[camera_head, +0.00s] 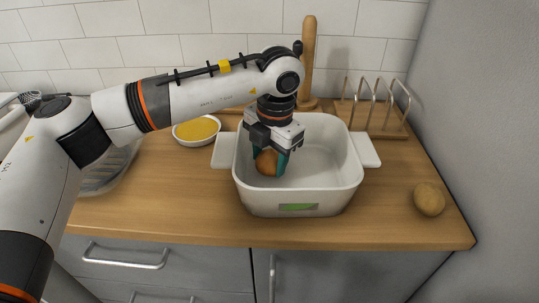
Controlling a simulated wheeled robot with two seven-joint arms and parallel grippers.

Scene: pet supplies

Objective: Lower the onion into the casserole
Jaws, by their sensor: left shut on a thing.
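A white casserole (325,192) with two side handles stands on the wooden counter. My left gripper (270,163) points down inside the casserole's opening, near its left side. It is shut on the brown onion (266,162), which shows between the teal fingers, below the level of the far rim. I cannot tell whether the onion touches the casserole's floor. My right gripper is not in view.
A round tan potato-like item (429,199) lies at the counter's right. A wooden rack with metal loops (378,122) and an upright wooden post (308,60) stand behind the casserole. A white bowl of yellow food (197,130) is at the left. Bare counter (170,195) lies left of the casserole.

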